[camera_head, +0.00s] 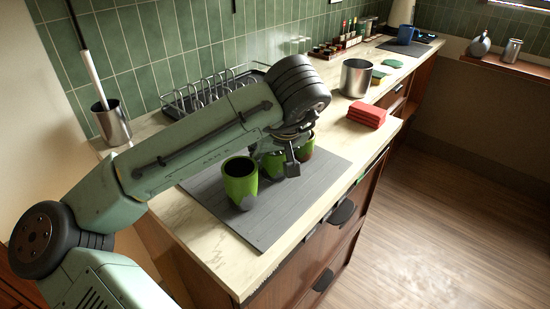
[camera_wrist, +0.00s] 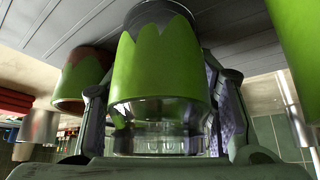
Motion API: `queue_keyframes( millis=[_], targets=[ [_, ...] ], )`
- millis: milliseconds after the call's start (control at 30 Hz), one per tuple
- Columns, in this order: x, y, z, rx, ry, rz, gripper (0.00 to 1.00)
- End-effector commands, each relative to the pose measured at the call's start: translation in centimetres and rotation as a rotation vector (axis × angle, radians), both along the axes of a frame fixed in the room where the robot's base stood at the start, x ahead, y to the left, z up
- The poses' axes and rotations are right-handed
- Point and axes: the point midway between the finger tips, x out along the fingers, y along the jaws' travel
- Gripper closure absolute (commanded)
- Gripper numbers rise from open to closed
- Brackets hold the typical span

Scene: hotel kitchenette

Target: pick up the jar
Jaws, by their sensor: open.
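Three green vessels stand in a row on the grey mat (camera_head: 262,228). The middle one, a jar (camera_wrist: 160,70), has a dark base, a green zigzag-edged band and a clear glassy top part; in the head view (camera_head: 272,167) it is partly hidden by my arm and gripper. My gripper (camera_head: 274,162) is open, with its fingers on either side of this jar in the wrist view (camera_wrist: 162,115). Whether they touch it is unclear. The left vessel (camera_head: 240,180) is green with a dark opening. The right vessel (camera_wrist: 82,80) has a reddish-brown base.
A wire dish rack (camera_head: 205,93) stands behind my arm by the tiled wall. A steel canister (camera_head: 355,78) and stacked red cloths or sponges (camera_head: 367,115) are farther right. A metal cup (camera_head: 112,122) stands at the left. The mat's front part is bare.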

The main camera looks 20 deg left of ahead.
Motion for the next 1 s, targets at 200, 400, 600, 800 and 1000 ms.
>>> queue_keyframes(
  millis=[200,400,600,800,1000],
  targets=[
    [0.0,0.0,0.0,0.0,0.0,0.0,0.59],
    [0.0,0.0,0.0,-0.001,0.001,0.0,0.72],
    [0.0,0.0,0.0,-0.001,0.001,0.0,0.85],
    [0.0,-0.1,0.0,-0.001,0.0,-0.001,0.89],
    [0.1,0.0,1.2,-0.001,-0.002,0.001,0.94]
  ],
)
